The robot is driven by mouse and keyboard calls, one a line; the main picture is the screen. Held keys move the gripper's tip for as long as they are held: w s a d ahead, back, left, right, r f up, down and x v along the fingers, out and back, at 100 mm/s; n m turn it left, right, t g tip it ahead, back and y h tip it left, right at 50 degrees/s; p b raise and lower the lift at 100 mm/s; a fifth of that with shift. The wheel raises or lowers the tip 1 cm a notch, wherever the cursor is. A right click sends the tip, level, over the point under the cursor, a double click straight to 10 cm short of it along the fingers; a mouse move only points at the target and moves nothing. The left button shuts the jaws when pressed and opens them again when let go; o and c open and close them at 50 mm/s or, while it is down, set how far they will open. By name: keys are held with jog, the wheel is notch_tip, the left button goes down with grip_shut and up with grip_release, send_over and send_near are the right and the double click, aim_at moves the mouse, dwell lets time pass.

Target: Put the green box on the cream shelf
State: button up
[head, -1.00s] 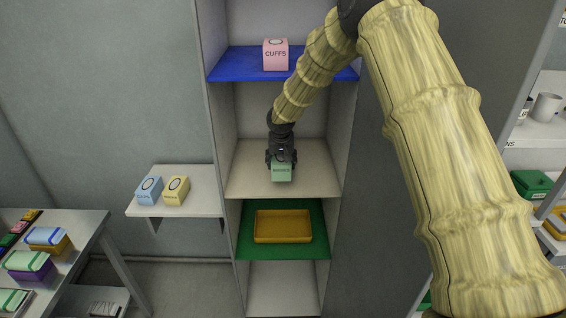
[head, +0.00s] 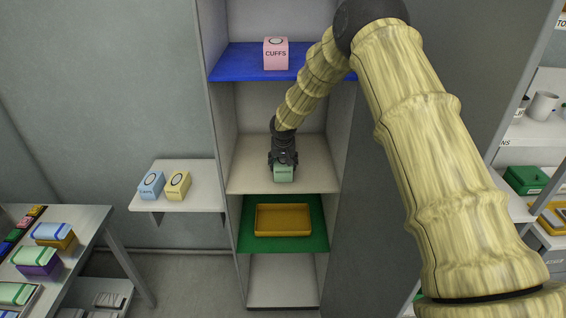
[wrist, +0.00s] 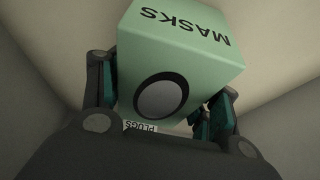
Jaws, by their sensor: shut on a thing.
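The green box (head: 284,173) is held by my gripper (head: 283,163) at the cream shelf (head: 240,180), the middle level of the tall cabinet. In the wrist view the green box (wrist: 180,60) shows the word MASKS and a dark oval, with gripper fingers (wrist: 160,95) on both sides of it. The box is low over the front part of the shelf; I cannot tell whether its underside touches the board. My gripper is shut on the box.
A pink CUFFS box (head: 276,54) stands on the blue shelf (head: 232,62) above. An orange tray (head: 284,220) lies on the green shelf (head: 247,238) below. Blue (head: 151,185) and yellow (head: 178,185) boxes stand on a side shelf (head: 190,205). The cream shelf is clear around the box.

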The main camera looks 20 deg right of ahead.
aim_at(283, 159)
jog(key=shift+f, duration=0.2)
jog(key=o, duration=1.1)
jog(key=shift+c, duration=0.2)
jog(key=shift+r, duration=0.1)
jog(key=shift+r, duration=0.15)
jog(key=shift+b+v, duration=1.7)
jog(key=shift+v, duration=2)
